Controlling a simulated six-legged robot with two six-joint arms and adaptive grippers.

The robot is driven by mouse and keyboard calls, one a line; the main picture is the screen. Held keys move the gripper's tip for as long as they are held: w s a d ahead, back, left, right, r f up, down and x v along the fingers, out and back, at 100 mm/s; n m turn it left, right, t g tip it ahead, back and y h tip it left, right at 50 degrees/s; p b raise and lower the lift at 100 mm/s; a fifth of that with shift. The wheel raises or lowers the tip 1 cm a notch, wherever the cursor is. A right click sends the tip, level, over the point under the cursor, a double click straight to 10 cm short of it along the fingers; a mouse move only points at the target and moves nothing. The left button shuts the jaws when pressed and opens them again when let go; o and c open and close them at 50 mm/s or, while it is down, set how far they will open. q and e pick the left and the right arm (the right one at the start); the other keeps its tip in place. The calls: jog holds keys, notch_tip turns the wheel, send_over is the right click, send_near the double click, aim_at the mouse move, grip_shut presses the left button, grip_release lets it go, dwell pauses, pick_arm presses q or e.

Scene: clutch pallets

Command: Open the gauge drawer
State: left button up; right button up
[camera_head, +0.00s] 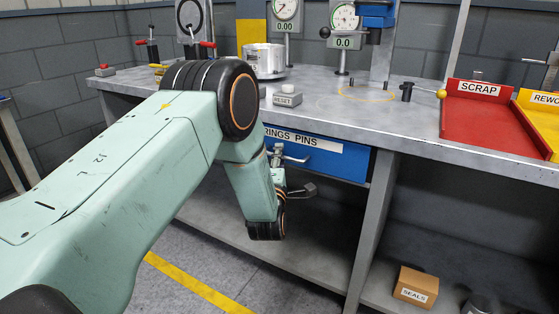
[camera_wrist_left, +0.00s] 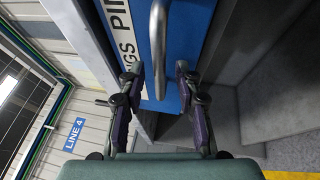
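A blue drawer (camera_head: 335,162) sits under the bench top and looks shut. Its white label reads "...RINGS PINS", the start hidden by my left arm; no word "gauge" shows. Its front also shows in the left wrist view (camera_wrist_left: 190,30). A silver bar handle (camera_head: 294,158) is on the drawer front; it also shows in the left wrist view (camera_wrist_left: 158,45). My left gripper (camera_head: 294,172) is at the handle, partly hidden by its own wrist. In the left wrist view its fingers (camera_wrist_left: 159,72) are apart, one each side of the handle's line, with no clear contact. My right gripper is not in view.
A red SCRAP tray (camera_head: 480,115) is at right. A SEALS box (camera_head: 415,287) lies low at right. Bench leg (camera_head: 375,225) stands right of the drawer.

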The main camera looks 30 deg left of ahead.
pick_arm(q)
jog(key=shift+w+a+r, duration=0.1)
jog(key=shift+w+a, duration=0.1)
jog(key=shift+w, duration=0.15)
jog(key=shift+c, duration=0.3)
grip_shut()
dwell(0.4)
